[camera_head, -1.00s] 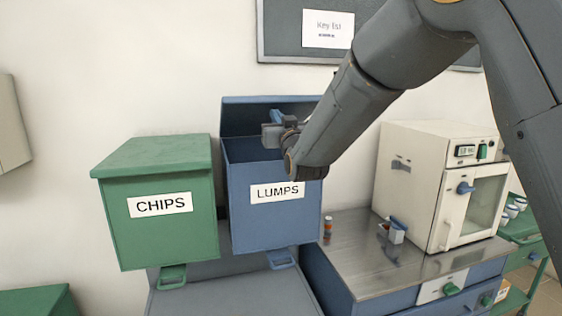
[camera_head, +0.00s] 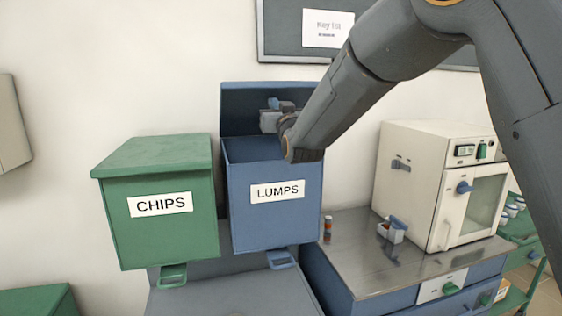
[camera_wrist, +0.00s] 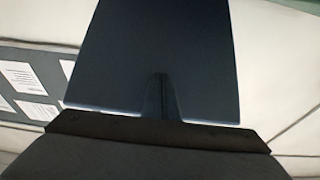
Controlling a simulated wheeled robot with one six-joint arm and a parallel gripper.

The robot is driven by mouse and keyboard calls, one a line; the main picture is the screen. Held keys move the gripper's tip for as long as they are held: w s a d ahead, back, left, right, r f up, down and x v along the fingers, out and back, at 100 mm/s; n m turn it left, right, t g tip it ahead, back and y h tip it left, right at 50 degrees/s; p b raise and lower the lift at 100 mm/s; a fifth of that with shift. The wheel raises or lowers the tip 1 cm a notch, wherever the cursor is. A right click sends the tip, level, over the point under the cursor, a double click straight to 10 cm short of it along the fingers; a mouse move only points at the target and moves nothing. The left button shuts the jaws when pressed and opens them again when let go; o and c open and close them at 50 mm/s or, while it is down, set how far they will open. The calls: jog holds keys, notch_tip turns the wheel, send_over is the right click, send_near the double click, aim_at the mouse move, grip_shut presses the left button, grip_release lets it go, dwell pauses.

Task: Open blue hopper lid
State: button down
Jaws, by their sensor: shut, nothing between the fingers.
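The blue hopper (camera_head: 275,220) bears a white LUMPS label and stands right of the green hopper. Its blue lid (camera_head: 245,108) is raised, standing up at the back against the wall, and the hopper's mouth is open. My gripper (camera_head: 270,116) is shut and empty, in front of the lid's inner face above the hopper's mouth. In the wrist view the dark lid (camera_wrist: 160,45) fills the upper middle, with my gripper's fingers (camera_wrist: 160,82) together against it in the picture. I cannot tell whether they touch it.
The green hopper (camera_head: 160,235) marked CHIPS has its lid down. A steel-topped bench (camera_head: 370,275) at the right carries a cream furnace (camera_head: 418,190), a small white container with a blue part (camera_head: 392,230) and a small vial (camera_head: 327,230). A noticeboard (camera_head: 280,35) hangs above.

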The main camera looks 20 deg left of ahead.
aim_at(274, 93)
jog(key=shift+w+r, duration=0.1)
jog(key=shift+w+a+r, duration=0.45)
jog(key=shift+w+r, duration=0.2)
jog(key=shift+r, duration=0.15)
jog(key=shift+w+a+r, duration=0.4)
jog(key=shift+w+r, duration=0.25)
jog(key=shift+r, duration=0.15)
jog(key=shift+w+a+r, duration=0.1)
jog(key=shift+w+r, duration=0.1)
jog(key=shift+w+a+r, duration=0.45)
jog(key=shift+w+r, duration=0.2)
jog(key=shift+w, duration=0.05)
jog(key=shift+w+a+r, duration=0.4)
jog(key=shift+w+r, duration=0.2)
jog(key=shift+w, duration=0.05)
jog(key=shift+w+a+r, duration=0.35)
jog(key=shift+w, duration=0.2)
jog(key=shift+w+a+r, duration=0.35)
jog(key=shift+w+r, duration=0.05)
jog(key=shift+w, duration=0.2)
jog(key=shift+w+a+r, duration=0.35)
jog(key=shift+w, duration=0.2)
